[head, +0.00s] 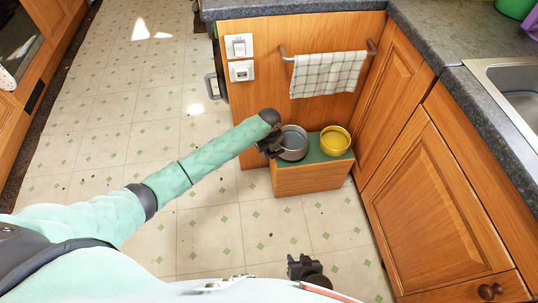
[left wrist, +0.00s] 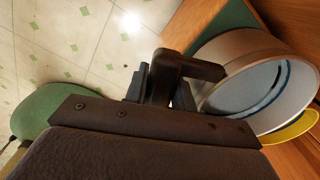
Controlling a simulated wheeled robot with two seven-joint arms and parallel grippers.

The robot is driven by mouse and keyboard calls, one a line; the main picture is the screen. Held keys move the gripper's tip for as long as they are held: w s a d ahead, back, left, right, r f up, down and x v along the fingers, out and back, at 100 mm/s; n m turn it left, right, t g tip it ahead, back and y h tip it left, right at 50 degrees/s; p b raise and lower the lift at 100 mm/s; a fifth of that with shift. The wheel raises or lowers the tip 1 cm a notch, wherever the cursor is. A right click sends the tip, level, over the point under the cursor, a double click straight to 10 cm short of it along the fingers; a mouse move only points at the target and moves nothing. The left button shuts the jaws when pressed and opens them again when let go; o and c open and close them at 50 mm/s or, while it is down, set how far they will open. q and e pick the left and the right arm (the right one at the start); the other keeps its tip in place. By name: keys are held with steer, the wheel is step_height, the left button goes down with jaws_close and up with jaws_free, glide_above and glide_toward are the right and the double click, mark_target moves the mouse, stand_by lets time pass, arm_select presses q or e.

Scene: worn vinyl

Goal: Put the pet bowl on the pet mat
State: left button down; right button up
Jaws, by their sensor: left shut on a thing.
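The pet bowl (head: 293,143) is a grey metal bowl at the left end of a low wooden box (head: 312,178) with a green top (head: 313,149). My left gripper (head: 273,148) is shut on the bowl's left rim. In the left wrist view, the bowl (left wrist: 265,80) is upper right, beside the jaws (left wrist: 180,85), with the green top behind it. I cannot tell if its base touches the top. No separate pet mat is clear. My right gripper (head: 306,269) is low over the floor in the head view; its jaws are unclear.
A yellow bowl (head: 336,140) stands right of the grey bowl on the box. Wooden cabinets (head: 435,190) close off the right, and a checked towel (head: 328,74) hangs from a rail behind. The patterned floor (head: 120,120) at left is clear.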

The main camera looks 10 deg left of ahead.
arm_select(q)
steer(key=shift+f, duration=1.3)
steer(key=c, duration=1.2)
jaws_free()
steer(key=shift+f, duration=0.1)
steer(key=shift+o, duration=0.2)
